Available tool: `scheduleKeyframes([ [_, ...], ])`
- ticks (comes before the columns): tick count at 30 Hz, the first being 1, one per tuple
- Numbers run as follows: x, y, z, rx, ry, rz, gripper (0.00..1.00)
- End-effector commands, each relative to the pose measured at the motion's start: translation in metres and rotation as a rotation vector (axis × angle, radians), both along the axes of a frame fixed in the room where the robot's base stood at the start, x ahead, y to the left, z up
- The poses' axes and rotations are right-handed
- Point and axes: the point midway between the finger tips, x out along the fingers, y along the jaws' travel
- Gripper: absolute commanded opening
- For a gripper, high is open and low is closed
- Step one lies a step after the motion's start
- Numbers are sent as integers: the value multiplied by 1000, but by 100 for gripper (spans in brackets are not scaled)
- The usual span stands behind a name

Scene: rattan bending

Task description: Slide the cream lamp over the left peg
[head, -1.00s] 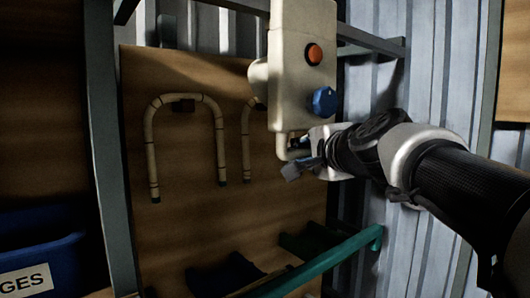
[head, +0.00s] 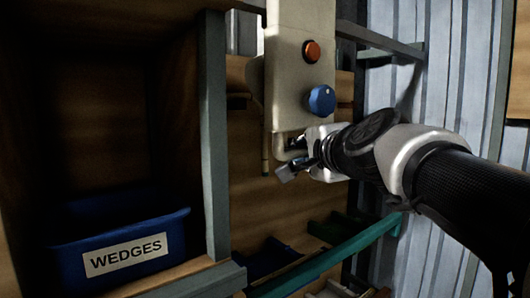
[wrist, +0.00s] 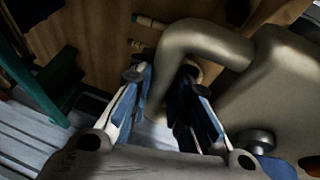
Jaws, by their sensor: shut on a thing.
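The cream lamp (head: 301,75) is a tall pale box with a red-orange button and a blue knob in the head view. Its top is cut off by the picture edge. My gripper (head: 290,165) is at its lower end, shut on the lamp's bent tube handle. In the wrist view my gripper (wrist: 168,88) has its two fingers on either side of the curved tube of the lamp (wrist: 205,42), with the body to the right. I cannot make out the left peg for certain in either view.
A blue bin labelled WEDGES (head: 122,250) stands in a wooden shelf at lower left. A grey upright post (head: 214,135) stands between shelf and lamp. A green rail (head: 335,255) crosses below my gripper. Corrugated metal wall (head: 400,95) is at the right.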

Motion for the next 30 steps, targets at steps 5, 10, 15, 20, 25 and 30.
scheduleKeyframes([
  [5, -1, 3, -2, 2, 6, 7, 18],
  [10, -1, 2, -2, 1, 5, 5, 26],
  [15, 0, 1, -1, 1, 4, 3, 26],
  [20, -4, 0, 1, 1, 2, 3, 26],
  [25, -29, -6, 6, 1, -2, 2, 26],
  [30, -65, -15, 12, 0, -1, 1, 26],
])
